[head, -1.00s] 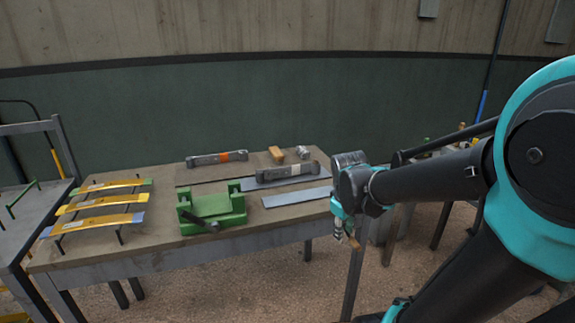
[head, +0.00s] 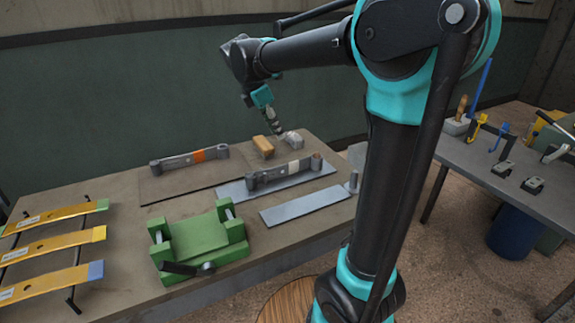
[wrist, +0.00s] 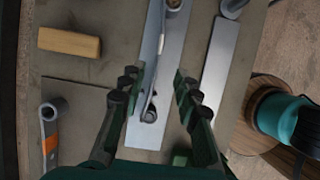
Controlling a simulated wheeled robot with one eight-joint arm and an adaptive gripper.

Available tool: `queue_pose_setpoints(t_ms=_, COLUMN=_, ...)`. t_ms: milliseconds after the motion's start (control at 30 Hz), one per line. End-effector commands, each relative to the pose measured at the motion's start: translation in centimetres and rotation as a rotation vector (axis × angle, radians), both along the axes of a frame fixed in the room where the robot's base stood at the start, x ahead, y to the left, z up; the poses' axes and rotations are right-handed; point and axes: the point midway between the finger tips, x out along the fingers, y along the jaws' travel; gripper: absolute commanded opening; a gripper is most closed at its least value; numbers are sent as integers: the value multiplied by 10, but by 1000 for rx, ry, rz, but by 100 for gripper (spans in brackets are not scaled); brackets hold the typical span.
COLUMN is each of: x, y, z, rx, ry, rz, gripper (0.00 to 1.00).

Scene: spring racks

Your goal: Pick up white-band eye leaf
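The white-band eye leaf (head: 285,174) is a grey bar with an eye at each end and a pale band near its middle. It lies on a long flat steel strip (head: 232,190) on the bench. In the wrist view the leaf (wrist: 153,82) runs lengthwise between my fingers, above the same strip (wrist: 144,135). My gripper (head: 273,124) is above the back of the bench, over the leaf's area. In the wrist view my gripper (wrist: 157,78) is open, with a finger on each side of the leaf. No contact shows.
An orange-band eye leaf (head: 190,157) lies to the left, and a wooden block (head: 264,147) behind. A green clamp fixture (head: 203,246) stands in front. A second steel strip (head: 305,205) lies to the right. Yellow leaves (head: 52,243) sit at far left.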

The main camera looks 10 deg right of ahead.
Motion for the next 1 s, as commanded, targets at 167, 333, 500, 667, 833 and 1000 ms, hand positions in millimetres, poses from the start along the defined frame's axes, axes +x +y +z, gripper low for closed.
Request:
queue_pose_setpoints(t_ms=167, x=4, y=-13, z=-32, rx=0, ry=-1, rz=-4, gripper=32)
queue_pose_setpoints(t_ms=333, x=8, y=-26, z=-63, rx=0, ry=-1, rz=-5, gripper=32)
queue_pose_setpoints(t_ms=500, x=12, y=-36, z=-90, rx=1, ry=-2, rz=-5, gripper=32)
queue_pose_setpoints(t_ms=667, x=13, y=-41, z=-103, rx=2, ry=-2, rz=-3, gripper=32)
queue_pose_setpoints(t_ms=833, x=14, y=-44, z=-114, rx=1, ry=-1, rz=-4, gripper=32)
queue_pose_setpoints(t_ms=1000, x=17, y=-50, z=-138, rx=2, ry=-2, rz=-5, gripper=32)
